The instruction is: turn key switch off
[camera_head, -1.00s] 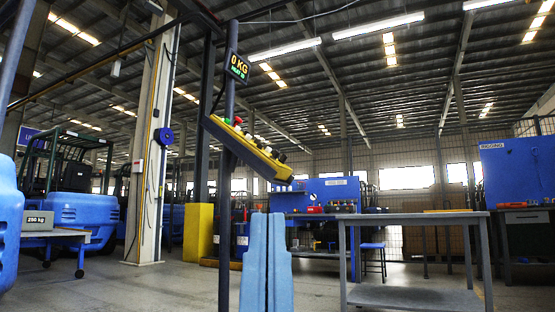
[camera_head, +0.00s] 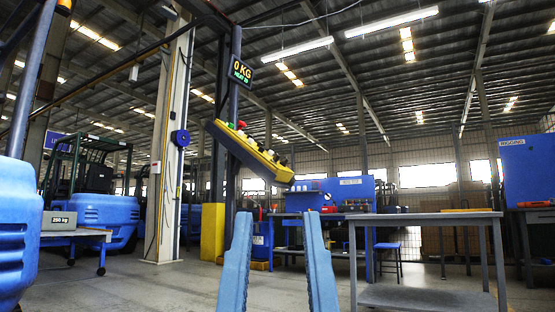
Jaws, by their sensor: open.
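A yellow control box (camera_head: 248,152) hangs tilted on a dark post, left of the picture's middle. Knobs and buttons line its top face, among them red, green and pale ones. The key switch cannot be told apart from the other controls at this size. My gripper (camera_head: 279,225) shows at the bottom middle as two blue fingers spread apart, with nothing between them. Its fingertips appear below the box in the picture and apart from it.
A display reading 0 KG (camera_head: 241,72) is on the post above the box. A grey table (camera_head: 425,216) stands at the right, a blue workbench behind it. A cart with a 250 kg weight (camera_head: 59,220) stands at the left. A yellow bollard (camera_head: 212,232) stands by the column.

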